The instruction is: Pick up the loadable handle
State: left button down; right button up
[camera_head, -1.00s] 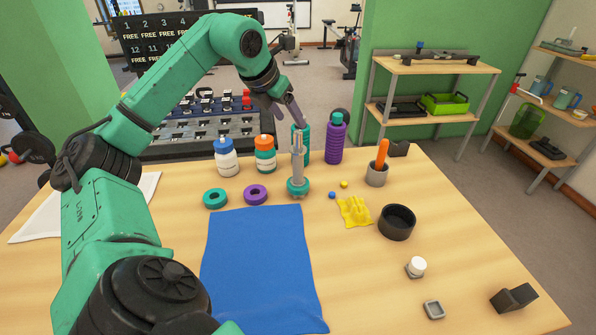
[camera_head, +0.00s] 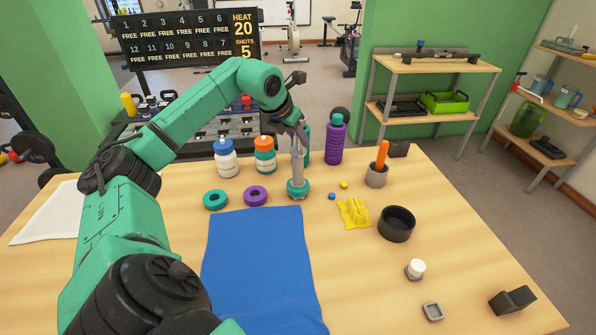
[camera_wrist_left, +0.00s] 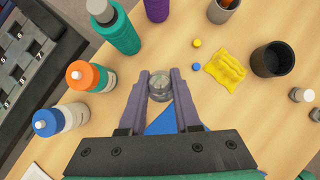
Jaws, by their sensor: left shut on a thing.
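The loadable handle (camera_head: 297,172) is a grey upright rod with a teal round base, standing on the wooden table behind the blue cloth. My left gripper (camera_head: 299,138) comes down over its top and is shut on it. In the left wrist view the handle's round grey top (camera_wrist_left: 160,86) sits between the two purple-grey fingers of the gripper (camera_wrist_left: 161,82). The handle looks upright, and its base appears to rest on the table. My right gripper is not in view.
A teal bottle (camera_wrist_left: 119,31) and a purple bottle (camera_head: 335,142) stand close behind the handle. An orange-capped bottle (camera_head: 265,154), a blue-capped bottle (camera_head: 227,160), and a purple ring (camera_head: 247,196) are left. A yellow cloth (camera_head: 354,213) and black bowl (camera_head: 397,224) are right. The blue cloth (camera_head: 262,270) lies clear in front.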

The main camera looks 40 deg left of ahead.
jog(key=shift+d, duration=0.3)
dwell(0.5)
pick_arm(q)
jog(key=shift+r, duration=0.1)
dwell(0.5)
jog(key=shift+w+a, duration=0.1)
jog(key=shift+r, duration=0.15)
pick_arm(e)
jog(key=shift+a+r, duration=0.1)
